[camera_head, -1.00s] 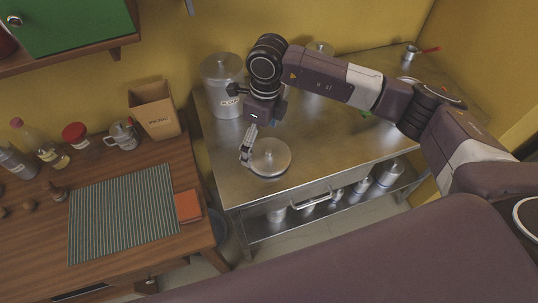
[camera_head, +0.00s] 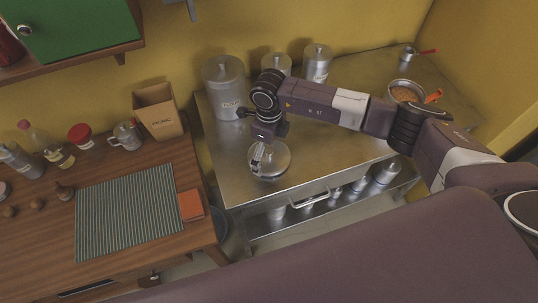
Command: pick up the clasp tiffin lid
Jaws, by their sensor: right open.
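A round steel tiffin lid (camera_head: 277,164) lies on the steel table in the head view, near the table's front left. My right gripper (camera_head: 259,166) reaches down over the left part of the lid from above. Its fingers are apart, and one finger crosses in front of the lid. I cannot tell whether the fingers touch it. The clasp cannot be made out at this size. My left gripper is not in view.
The steel table (camera_head: 335,160) is clear right of the lid. A large canister (camera_head: 223,90) and smaller canisters (camera_head: 317,64) stand at the back. A pan (camera_head: 404,92) of brown contents is at the right. A wooden table (camera_head: 45,235) with a striped mat (camera_head: 128,212) stands left.

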